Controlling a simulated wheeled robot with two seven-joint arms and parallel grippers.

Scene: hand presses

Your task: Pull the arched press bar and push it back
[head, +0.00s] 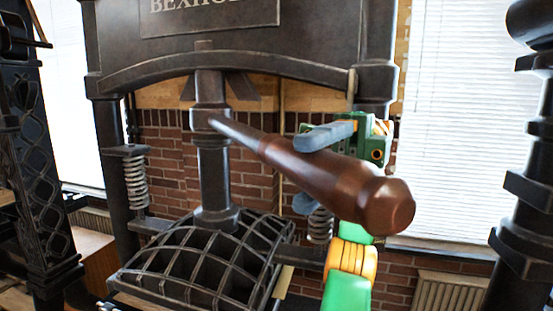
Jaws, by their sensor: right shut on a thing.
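The press bar (335,184) is a long dark rod with a thick brown handle. It runs from the press's central column (212,150) toward me and to the right, ending in a faceted knob. My right gripper (318,168), green with blue-grey fingers, is at the handle. One finger lies above the handle and the other shows below it; the gripper is shut on the handle. The handle hides part of the lower finger and the wrist. My left gripper is not in view.
The press frame (230,65) arches over the column, with a coil spring (136,184) at the left and another partly hidden at the right. A ribbed dark platen (205,265) sits below. Dark ironwork (535,190) stands at the right edge, and more (40,150) at the left.

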